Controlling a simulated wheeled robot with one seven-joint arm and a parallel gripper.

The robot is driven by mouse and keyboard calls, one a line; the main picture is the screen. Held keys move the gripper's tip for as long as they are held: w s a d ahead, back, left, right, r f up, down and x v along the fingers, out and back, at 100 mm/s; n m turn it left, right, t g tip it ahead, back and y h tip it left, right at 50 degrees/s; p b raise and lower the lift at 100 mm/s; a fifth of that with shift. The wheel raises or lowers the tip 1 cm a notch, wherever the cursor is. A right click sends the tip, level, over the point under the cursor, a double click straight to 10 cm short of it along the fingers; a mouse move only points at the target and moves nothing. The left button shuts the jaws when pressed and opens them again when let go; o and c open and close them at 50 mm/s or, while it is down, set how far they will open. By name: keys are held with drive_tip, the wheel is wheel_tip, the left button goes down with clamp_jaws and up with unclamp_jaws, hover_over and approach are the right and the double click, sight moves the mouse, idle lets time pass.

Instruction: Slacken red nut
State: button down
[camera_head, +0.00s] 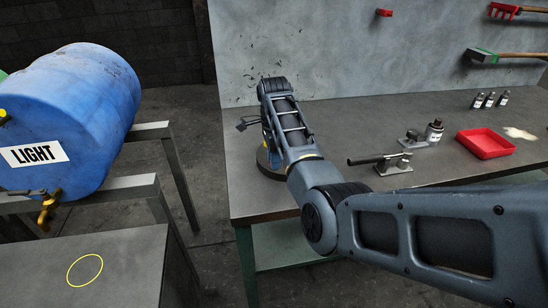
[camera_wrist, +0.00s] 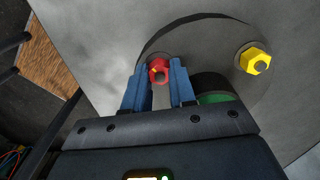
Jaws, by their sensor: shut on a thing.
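In the wrist view the red nut (camera_wrist: 158,66) sits on a grey round plate (camera_wrist: 215,40), near the plate's left side. My gripper (camera_wrist: 160,76) has its two blue fingers on either side of the nut, shut on it. A yellow nut (camera_wrist: 255,61) sits on the same plate to the right, clear of the fingers. In the head view my forearm and wrist cover the nuts. Only part of a dark round base (camera_head: 268,168) shows at the bench's left end.
A blue barrel (camera_head: 75,110) lies on a stand at left. A dark part with a green face (camera_wrist: 215,98) is right of the fingers.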

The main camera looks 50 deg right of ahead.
drive_tip(key=shift+n, duration=0.3)
drive_tip(key=n, duration=0.7)
drive_tip(key=shift+n, duration=0.3)
drive_tip(key=n, duration=0.4)
drive_tip(key=shift+n, duration=0.3)
drive_tip(key=n, duration=0.4)
drive_tip(key=shift+n, duration=0.3)
drive_tip(key=n, duration=1.2)
drive_tip(key=shift+n, duration=2.1)
